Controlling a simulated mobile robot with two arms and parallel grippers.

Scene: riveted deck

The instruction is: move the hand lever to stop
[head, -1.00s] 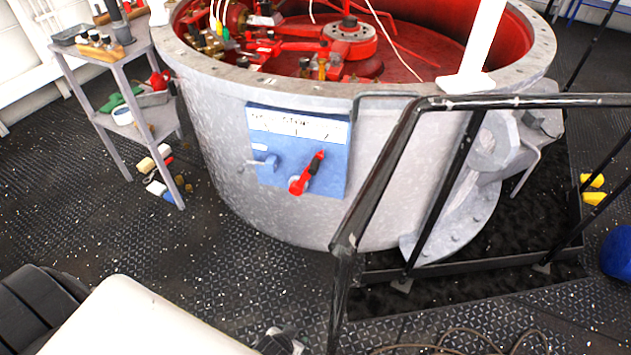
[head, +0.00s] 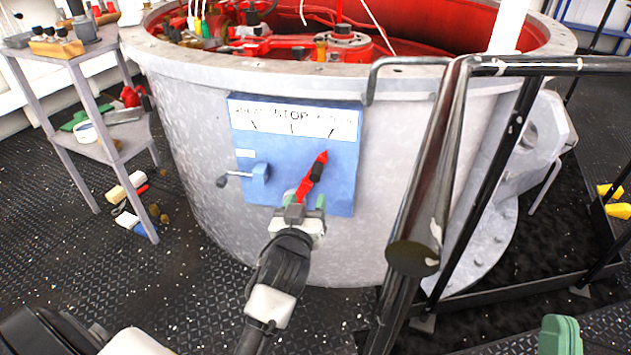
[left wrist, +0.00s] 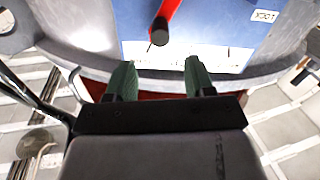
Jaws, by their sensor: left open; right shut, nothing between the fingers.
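The hand lever (head: 304,190) is red with a black sleeve. It sits on a blue panel (head: 338,200) on the side of a grey drum and slants up and right, toward the right-hand mark. The white label (head: 292,118) above it reads STOP over the middle mark; its other words are unclear. My left gripper (head: 304,200) is open at the lever's lower part, partly covering it. In the left wrist view the lever (left wrist: 168,14) lies beyond the open fingers (left wrist: 160,78), apart from them. My right gripper (head: 560,335) shows only as green shut fingers at the bottom right.
A dark metal railing (head: 440,150) stands close on the right. A grey shelf cart (head: 100,148) with tools is at the left. The floor between cart and drum is mostly clear.

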